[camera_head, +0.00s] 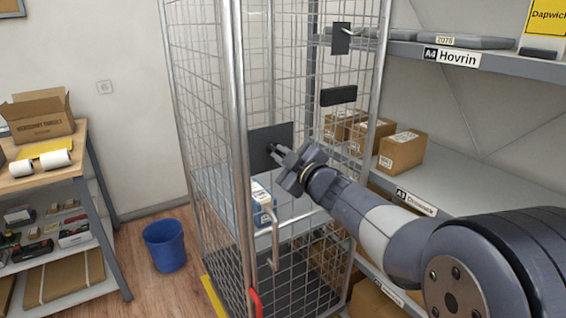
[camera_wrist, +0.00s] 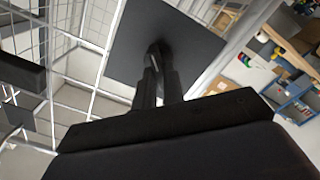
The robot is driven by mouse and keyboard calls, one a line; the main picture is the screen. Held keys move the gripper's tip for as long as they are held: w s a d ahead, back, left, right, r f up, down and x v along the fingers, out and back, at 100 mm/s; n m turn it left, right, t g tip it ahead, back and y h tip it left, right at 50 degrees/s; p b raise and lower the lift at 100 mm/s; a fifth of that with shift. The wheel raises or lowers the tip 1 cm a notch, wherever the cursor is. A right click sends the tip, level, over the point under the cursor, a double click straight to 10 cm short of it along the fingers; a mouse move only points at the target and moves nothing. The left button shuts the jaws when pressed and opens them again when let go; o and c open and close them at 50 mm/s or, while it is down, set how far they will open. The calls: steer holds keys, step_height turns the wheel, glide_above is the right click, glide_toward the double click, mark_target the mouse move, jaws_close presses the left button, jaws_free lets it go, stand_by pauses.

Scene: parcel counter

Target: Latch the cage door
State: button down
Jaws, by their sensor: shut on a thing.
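The tall wire cage (camera_head: 237,110) stands in the middle of the head view. A dark square plate (camera_head: 259,135) is at its front, near the left upright; it also fills the top of the wrist view (camera_wrist: 185,40). My gripper (camera_head: 275,151) reaches in from the right to this plate. In the wrist view its fingers (camera_wrist: 158,75) are shut on a dark knob (camera_wrist: 159,48) in front of the plate. The fingers hide part of the knob. A smaller dark plate (camera_head: 341,40) and a black block (camera_head: 338,95) sit higher on the cage. I cannot tell whether the door is fully closed.
Shelves with cartons (camera_head: 402,151) stand right, close behind my arm. A bent metal rod (camera_head: 275,240) and a red grip (camera_head: 255,303) are low on the cage. A blue bin (camera_head: 165,245) and a workbench (camera_head: 85,160) stand left, with some open floor between bin and bench.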

steer(key=shift+f+n+b, duration=0.2)
steer(key=shift+n+b, duration=2.1)
steer(key=shift+n, duration=2.2)
steer(key=c, duration=1.5)
jaws_free()
steer(key=v, duration=1)
steer(key=shift+s+d, duration=0.25)
steer(key=shift+s, duration=0.1)
